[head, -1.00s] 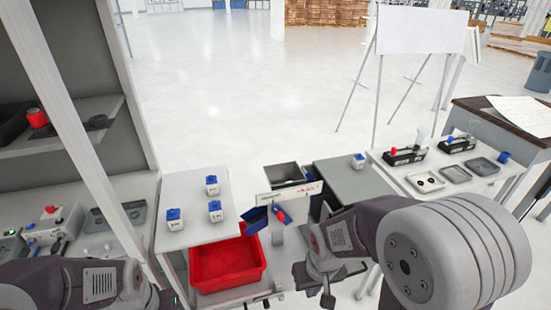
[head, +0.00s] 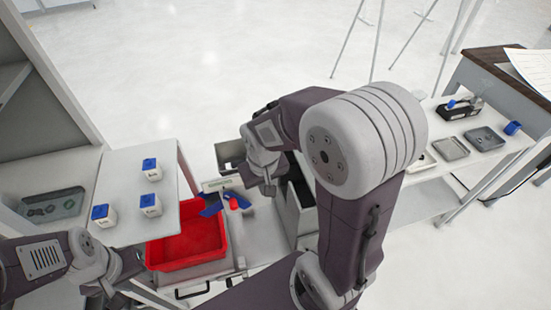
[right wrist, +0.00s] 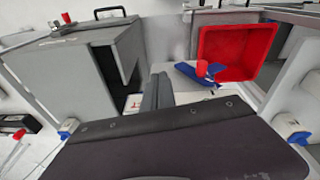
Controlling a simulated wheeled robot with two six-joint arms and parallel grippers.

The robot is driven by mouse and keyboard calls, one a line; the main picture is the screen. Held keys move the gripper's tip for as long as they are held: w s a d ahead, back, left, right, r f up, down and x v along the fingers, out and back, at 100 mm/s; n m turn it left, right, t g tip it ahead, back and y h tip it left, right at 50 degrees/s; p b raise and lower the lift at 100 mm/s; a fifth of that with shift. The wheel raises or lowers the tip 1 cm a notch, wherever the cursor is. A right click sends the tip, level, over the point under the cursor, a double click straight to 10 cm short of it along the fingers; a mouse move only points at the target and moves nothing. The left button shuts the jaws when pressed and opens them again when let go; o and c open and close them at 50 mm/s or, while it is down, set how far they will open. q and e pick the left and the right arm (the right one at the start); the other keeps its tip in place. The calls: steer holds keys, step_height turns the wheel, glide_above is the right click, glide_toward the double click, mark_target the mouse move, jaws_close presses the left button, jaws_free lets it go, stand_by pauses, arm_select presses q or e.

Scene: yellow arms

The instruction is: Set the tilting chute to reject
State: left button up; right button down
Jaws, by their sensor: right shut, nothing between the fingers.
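The tilting chute is a blue trough (head: 211,208) with a red knob (head: 233,203), between the red bin and the grey box. A white sign plate (head: 217,184) stands behind it; its lettering is too small to read. In the right wrist view the blue trough (right wrist: 190,72) and red knob (right wrist: 202,68) lie just beyond my fingers, apart from them. My right gripper (head: 269,187) is shut and empty, just right of the knob; its fingers also show in the right wrist view (right wrist: 158,90). My left gripper (head: 112,290) is low at the left, away from the chute; its fingers are unclear.
A red bin (head: 187,246) stands left of the chute. A grey box (head: 300,208) stands to the right, partly behind my right arm. Several blue-topped white blocks (head: 149,170) are on the left table (head: 126,190). A right-hand bench (head: 485,165) holds trays.

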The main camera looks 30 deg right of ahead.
arm_select(q)
steer(key=shift+r+p, duration=0.3)
steer(key=shift+r, duration=0.35)
arm_select(e)
steer(key=w+d+r+m+t+h, duration=0.1)
steer(key=w+d+r+m+h, duration=0.1)
steer(key=w+d+r, duration=0.2)
steer(key=w+r, duration=0.3)
steer(key=r, duration=0.2)
steer(key=shift+d, duration=0.15)
arm_select(q)
steer(key=shift+f+b, duration=0.55)
arm_select(e)
steer(key=s+d+x, duration=0.1)
steer(key=x, duration=1.2)
steer(key=shift+f, duration=0.35)
steer(key=shift+d, duration=0.15)
arm_select(q)
steer(key=shift+r, duration=0.1)
